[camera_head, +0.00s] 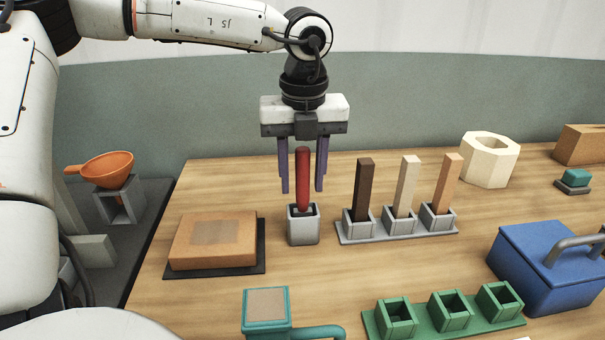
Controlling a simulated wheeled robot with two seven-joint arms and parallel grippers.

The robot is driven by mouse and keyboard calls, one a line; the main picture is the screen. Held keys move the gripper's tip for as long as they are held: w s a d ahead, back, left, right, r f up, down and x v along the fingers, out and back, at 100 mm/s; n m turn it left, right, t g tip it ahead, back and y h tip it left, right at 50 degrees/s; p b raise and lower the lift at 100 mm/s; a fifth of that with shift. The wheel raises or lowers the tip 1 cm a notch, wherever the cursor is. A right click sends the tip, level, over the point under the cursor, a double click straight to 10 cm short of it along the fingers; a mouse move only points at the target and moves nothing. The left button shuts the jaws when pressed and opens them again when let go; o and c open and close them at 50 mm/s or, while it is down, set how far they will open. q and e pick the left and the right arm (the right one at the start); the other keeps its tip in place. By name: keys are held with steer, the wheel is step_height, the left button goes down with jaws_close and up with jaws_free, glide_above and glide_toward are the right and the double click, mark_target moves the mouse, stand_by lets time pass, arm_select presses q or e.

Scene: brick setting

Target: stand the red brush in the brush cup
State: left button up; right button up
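The red brush (303,180) stands upright with its lower end in a small grey square holder (304,229). My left gripper (302,190) points straight down over it, with its purple fingers on either side of the brush. A gap shows between each finger and the brush, so the gripper looks open. A cream, many-sided cup (489,164) with an open top stands at the back right, and it looks empty. I cannot tell for certain which of the two is the brush cup. My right gripper is not in view.
Dark, cream and tan sticks stand in a grey rack (397,230) right of the brush. A brown block (214,240) lies left on a dark mat. A green rack (444,318), teal box (266,310) and blue box (550,265) are in front. An orange funnel (107,168) is left.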

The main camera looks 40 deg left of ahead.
mark_target(304, 150)
arm_select(q)
steer(key=r, duration=0.6)
steer(key=d+r, duration=0.1)
steer(key=r, duration=0.2)
steer(key=shift+s+r, duration=0.3)
steer(key=shift+r, duration=0.05)
